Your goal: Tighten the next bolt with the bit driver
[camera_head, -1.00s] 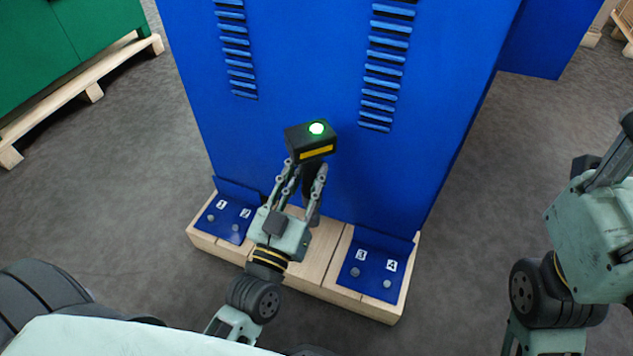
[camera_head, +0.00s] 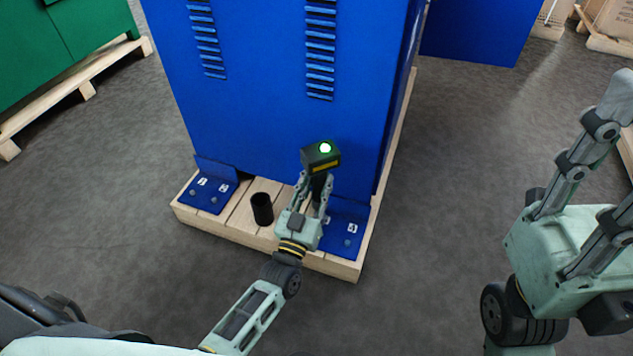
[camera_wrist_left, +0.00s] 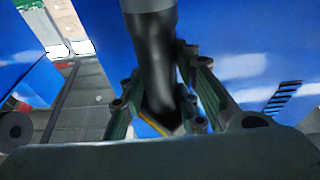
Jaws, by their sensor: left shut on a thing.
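The bit driver (camera_head: 322,157) is black with a yellow label and a lit green light on top. My left gripper (camera_head: 315,188) is shut on its handle and holds it upright over the right bracket. In the left wrist view the driver's dark shaft (camera_wrist_left: 153,55) stands between the fingers. The right blue bracket (camera_head: 345,236) has labels 3 and 4. One bolt (camera_head: 347,243) shows below label 4; bolt 3 is hidden behind my gripper. The left blue bracket (camera_head: 208,192) has labels 1 and 2 and two bolts. My right gripper (camera_head: 618,155) is open and empty at the right.
A black open cup (camera_head: 262,208) stands on the wooden pallet (camera_head: 240,217) between the brackets. The tall blue cabinet (camera_head: 275,110) rises behind them. A green cabinet (camera_head: 60,45) on a pallet is at the far left. The grey floor in front is clear.

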